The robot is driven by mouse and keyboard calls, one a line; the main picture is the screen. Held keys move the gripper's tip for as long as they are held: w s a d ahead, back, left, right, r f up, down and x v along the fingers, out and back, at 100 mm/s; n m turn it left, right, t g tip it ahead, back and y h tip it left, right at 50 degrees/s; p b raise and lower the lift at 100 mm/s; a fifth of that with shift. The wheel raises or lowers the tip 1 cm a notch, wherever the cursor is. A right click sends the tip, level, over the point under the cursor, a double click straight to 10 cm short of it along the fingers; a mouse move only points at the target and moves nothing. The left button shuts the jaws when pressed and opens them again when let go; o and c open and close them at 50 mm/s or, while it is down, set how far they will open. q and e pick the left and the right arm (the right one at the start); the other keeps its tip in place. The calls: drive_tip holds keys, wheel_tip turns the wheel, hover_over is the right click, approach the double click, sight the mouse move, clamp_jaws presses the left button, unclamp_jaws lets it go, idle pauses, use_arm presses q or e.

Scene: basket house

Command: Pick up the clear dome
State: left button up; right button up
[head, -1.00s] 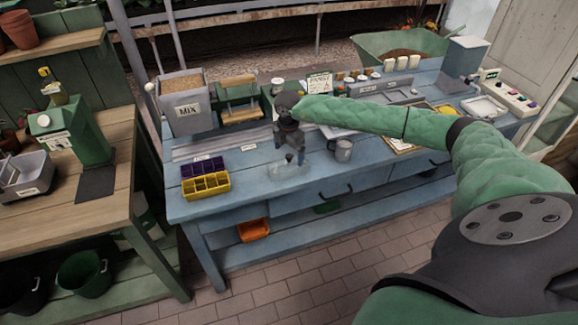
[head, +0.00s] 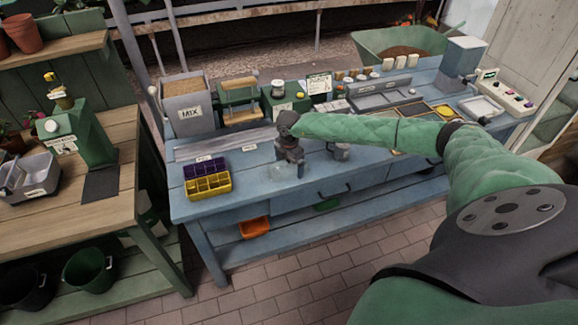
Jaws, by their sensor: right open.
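The clear dome (head: 277,172) sits on the blue bench top (head: 245,183) near its front edge, faint and see-through. My right gripper (head: 289,170) points down at the dome, its fingers apart on either side of the dome's upper part or just in front of it. Whether the fingers touch the dome is too small to tell. My right arm reaches in from the right over the bench. My left gripper does not show.
Purple and yellow seed trays (head: 207,180) stand left of the dome. A grey mug (head: 341,152) stands close to the right of the gripper, partly behind the arm. A MIX bin (head: 190,112) and a small press (head: 240,100) stand behind. Bare bench lies between trays and dome.

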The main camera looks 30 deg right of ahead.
drive_tip(key=shift+c, duration=0.5)
drive_tip(key=c, duration=1.1)
drive_tip(key=shift+c, duration=0.3)
